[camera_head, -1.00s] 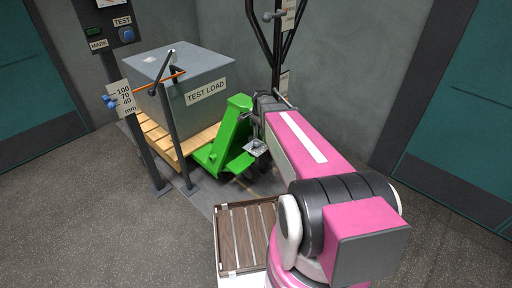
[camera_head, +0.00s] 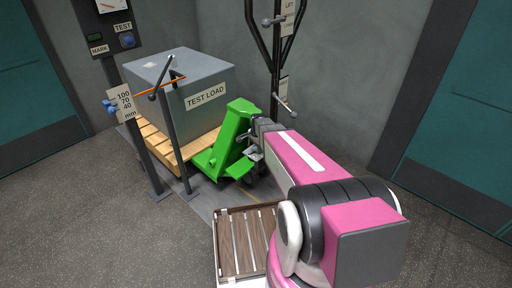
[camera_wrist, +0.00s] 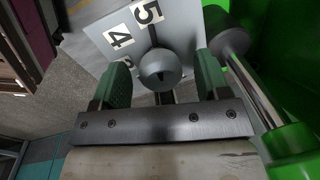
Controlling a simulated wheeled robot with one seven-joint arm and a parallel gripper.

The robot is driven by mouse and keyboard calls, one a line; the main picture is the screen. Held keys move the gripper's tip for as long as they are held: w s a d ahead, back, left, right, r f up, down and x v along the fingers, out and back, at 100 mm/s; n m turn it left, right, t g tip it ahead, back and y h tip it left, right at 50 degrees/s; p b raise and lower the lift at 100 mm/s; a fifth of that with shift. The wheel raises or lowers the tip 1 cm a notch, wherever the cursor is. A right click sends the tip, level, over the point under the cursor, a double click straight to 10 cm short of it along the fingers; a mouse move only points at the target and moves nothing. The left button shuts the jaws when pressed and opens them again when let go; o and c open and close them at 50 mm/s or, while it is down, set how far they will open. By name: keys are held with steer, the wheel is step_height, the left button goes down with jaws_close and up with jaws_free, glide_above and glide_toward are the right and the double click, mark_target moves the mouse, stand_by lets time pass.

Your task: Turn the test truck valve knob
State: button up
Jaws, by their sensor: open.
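The valve knob (camera_wrist: 160,70) is a round grey ball in the wrist view, in front of a pale plate (camera_wrist: 120,36) with black numbers. A dark line on the plate runs toward the number 5. My gripper (camera_wrist: 162,80) is open, with one green finger on each side of the knob; I cannot tell whether either finger touches it. The test truck (camera_head: 228,140) is green and stands in the middle of the head view. In that view my gripper is at the truck's near right side, and the knob is hard to make out.
A grey test load box (camera_head: 200,88) sits on a wooden pallet (camera_head: 190,150) on the truck. A grey rod with a cylindrical end (camera_wrist: 228,42) is close right of my gripper. The truck's black handle (camera_head: 277,60) rises behind my arm. A slatted wooden crate (camera_head: 240,245) stands in front.

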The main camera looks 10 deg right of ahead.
steer(key=shift+f, duration=0.1)
steer(key=c, duration=0.9)
steer(key=shift+c, duration=0.2)
steer(key=shift+n, duration=0.3)
steer(key=n, duration=0.9)
steer(key=shift+d+g+y, duration=0.1)
steer(key=shift+g+y, duration=0.3)
steer(key=o, duration=0.9)
